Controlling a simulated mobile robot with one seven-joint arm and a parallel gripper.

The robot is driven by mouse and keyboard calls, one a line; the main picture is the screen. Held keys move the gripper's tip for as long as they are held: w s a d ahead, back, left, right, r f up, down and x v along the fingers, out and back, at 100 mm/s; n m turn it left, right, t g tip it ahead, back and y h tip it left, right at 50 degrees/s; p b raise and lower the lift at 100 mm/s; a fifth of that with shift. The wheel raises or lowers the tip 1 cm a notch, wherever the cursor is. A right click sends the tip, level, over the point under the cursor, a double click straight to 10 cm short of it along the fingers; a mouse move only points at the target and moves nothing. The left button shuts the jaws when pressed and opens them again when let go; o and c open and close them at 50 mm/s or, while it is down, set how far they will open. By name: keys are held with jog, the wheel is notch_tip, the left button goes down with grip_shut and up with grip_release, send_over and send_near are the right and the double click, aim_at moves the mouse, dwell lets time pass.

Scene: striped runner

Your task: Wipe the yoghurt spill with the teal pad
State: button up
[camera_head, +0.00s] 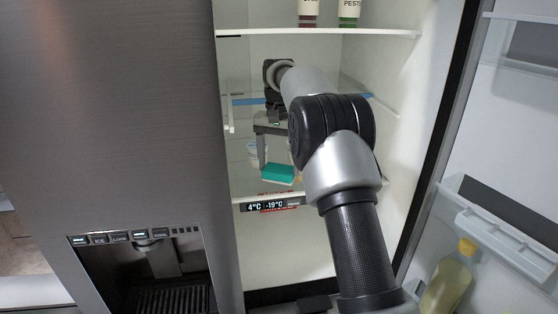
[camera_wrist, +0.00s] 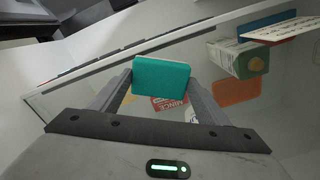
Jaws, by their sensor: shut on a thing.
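The teal pad (camera_head: 277,174) is in the fridge, low in front of the shelf area above the temperature display. It also shows in the wrist view (camera_wrist: 161,76), held between the two fingers of my gripper (camera_wrist: 161,88). My gripper is shut on the pad. In the head view my gripper (camera_head: 264,150) reaches into the fridge, and my arm hides part of the shelves. I cannot make out the yoghurt spill in either view. Whether the pad touches the shelf is not clear.
The wrist view shows a carton (camera_wrist: 238,60), an orange item (camera_wrist: 237,91) and a mince pack (camera_wrist: 170,104). Glass shelves and side walls enclose the arm. The open door (camera_head: 500,160) is at right; jars (camera_head: 348,12) stand above.

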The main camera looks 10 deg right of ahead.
jog(key=shift+f+b, duration=0.45)
jog(key=shift+f, duration=0.55)
dwell(0.5)
